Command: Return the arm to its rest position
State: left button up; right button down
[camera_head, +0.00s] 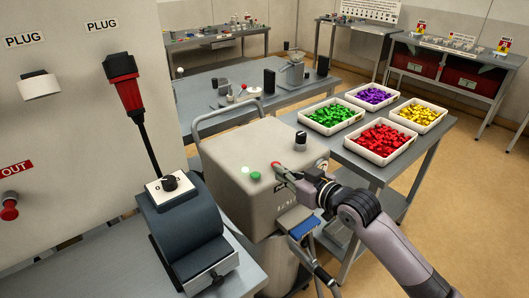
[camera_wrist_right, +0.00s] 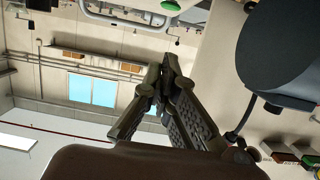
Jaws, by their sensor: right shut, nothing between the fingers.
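My right arm comes in from the lower right in the head view. Its gripper (camera_head: 282,171) is at the front top edge of a beige control box (camera_head: 235,165), close to a red button. Whether the fingertips touch the button I cannot tell. In the right wrist view the two dark fingers (camera_wrist_right: 166,65) meet at their tips, shut and empty. The box also carries a green button (camera_head: 254,176), a pale button (camera_head: 243,169) and a black knob (camera_head: 301,138). My left gripper is not in view.
A table with trays of green (camera_head: 331,115), purple, red (camera_head: 381,140) and yellow pieces stands right of the box, close to my forearm. A dark device with a knob (camera_head: 169,183) stands at the left. Open floor (camera_head: 455,190) lies at the right.

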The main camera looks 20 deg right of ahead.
jog(key=s+a+f+g+h, duration=0.1)
jog(key=s+a+f+g, duration=0.15)
jog(key=s+f, duration=0.45)
jog(key=s+a+f+g+h, duration=0.1)
jog(key=s+a+f+g, duration=0.15)
jog(key=s+f, duration=0.5)
jog(key=s+d+f+m+g+h, duration=0.1)
jog(key=s+f+g+h, duration=0.15)
jog(key=s, duration=0.65)
jog(key=s+d+f+m+g+h, duration=0.1)
jog(key=s+f+g, duration=0.25)
jog(key=s, duration=0.55)
notch_tip(320, 180, down, 26)
jog(key=s+g, duration=0.1)
jog(key=s+d+f+g, duration=0.1)
jog(key=s+d+f, duration=0.1)
jog(key=s+f, duration=1.5)
jog(key=shift+d+f+b, duration=0.3)
jog(key=shift+f+b, duration=0.05)
jog(key=shift+b, duration=0.1)
